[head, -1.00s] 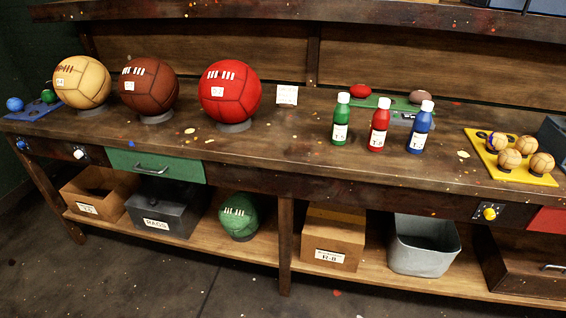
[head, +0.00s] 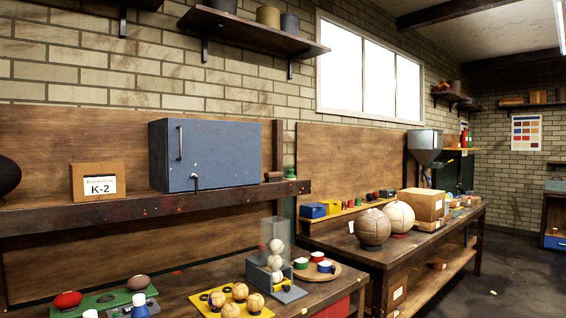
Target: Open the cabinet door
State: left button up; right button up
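A blue-grey cabinet (head: 232,155) stands on the raised wooden shelf above the workbench, left of centre in the head view. Its front faces me at an angle. A vertical bar handle (head: 180,143) is at the left of the front, and a small dark key or latch (head: 195,182) sits low on it. The door looks shut. Neither of my grippers shows in the head view.
A box marked K-2 (head: 98,182) stands left of the cabinet on the shelf (head: 60,218). Below, the bench holds a yellow tray (head: 205,302), a clear ball dispenser (head: 276,262) and a round board with cups. A second bench (head: 385,255) stands right; open floor lies beyond.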

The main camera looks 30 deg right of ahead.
aim_at(222, 153)
jog(key=z, duration=0.65)
jog(key=i, duration=0.45)
jog(key=i+z, duration=0.45)
jog(key=i+j+z, duration=0.15)
jog(key=i+z, duration=0.25)
